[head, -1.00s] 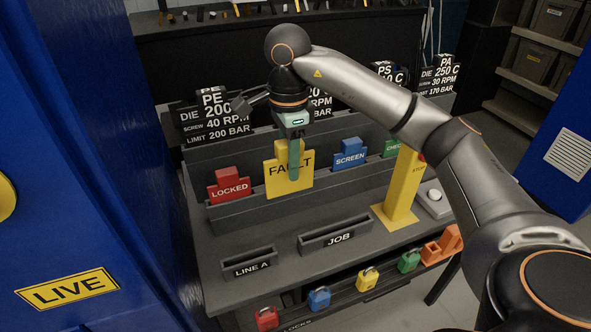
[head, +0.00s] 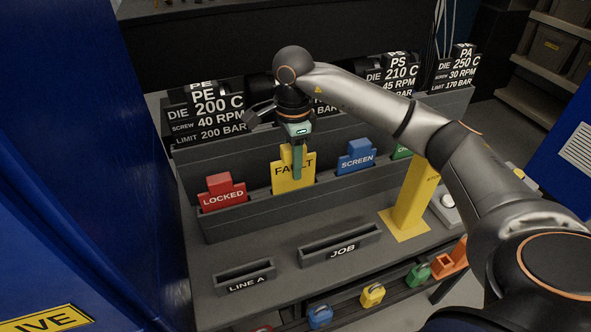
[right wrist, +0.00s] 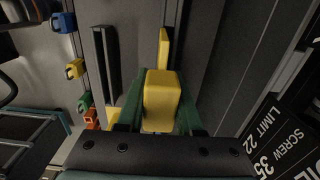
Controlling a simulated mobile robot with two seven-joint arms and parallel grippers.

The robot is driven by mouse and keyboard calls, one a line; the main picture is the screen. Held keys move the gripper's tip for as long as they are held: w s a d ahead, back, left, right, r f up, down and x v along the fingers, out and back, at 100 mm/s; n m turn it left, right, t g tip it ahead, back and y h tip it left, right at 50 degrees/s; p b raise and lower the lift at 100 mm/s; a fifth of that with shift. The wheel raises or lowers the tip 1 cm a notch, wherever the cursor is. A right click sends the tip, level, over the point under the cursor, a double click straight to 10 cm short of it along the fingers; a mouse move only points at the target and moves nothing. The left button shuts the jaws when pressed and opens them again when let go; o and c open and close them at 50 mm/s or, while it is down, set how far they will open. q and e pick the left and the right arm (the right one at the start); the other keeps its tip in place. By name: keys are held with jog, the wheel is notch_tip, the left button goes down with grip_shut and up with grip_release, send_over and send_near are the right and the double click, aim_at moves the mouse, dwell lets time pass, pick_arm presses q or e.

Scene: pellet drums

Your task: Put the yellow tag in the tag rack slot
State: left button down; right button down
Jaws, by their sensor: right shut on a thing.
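The yellow tag (head: 283,178), lettered FAULT, is upright in the head view. My right gripper (head: 298,172) is shut on its upper tab, with one green finger covering part of the lettering. The tag rack (head: 222,226) is a long dark grey holder. The tag's lower edge lines up with the rack's front edge, between the red LOCKED tag (head: 224,193) and the blue SCREEN tag (head: 357,158). How deep it sits in the slot is hidden. In the right wrist view the yellow tab (right wrist: 160,100) is between the green fingers. My left gripper is not in view.
Black setting cards (head: 208,118) stand behind the rack. In front lie the LINE A holder (head: 245,279) and JOB holder (head: 341,245), both looking empty. A yellow post (head: 411,200) stands at right. Coloured padlocks hang along the bench front.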

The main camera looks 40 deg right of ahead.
jog(key=f, duration=0.1)
jog(key=f+b, duration=0.1)
jog(key=w+d+f+b, duration=0.1)
jog(key=f, duration=0.1)
jog(key=shift+f, duration=0.35)
jog(key=shift+s+a+r, duration=0.2)
jog(key=shift+a+r, duration=0.05)
jog(key=shift+r, duration=0.15)
jog(key=shift+w+d+f, duration=0.1)
jog(key=shift+f, duration=0.2)
jog(key=c, duration=0.6)
grip_release()
jog(key=shift+r, duration=0.1)
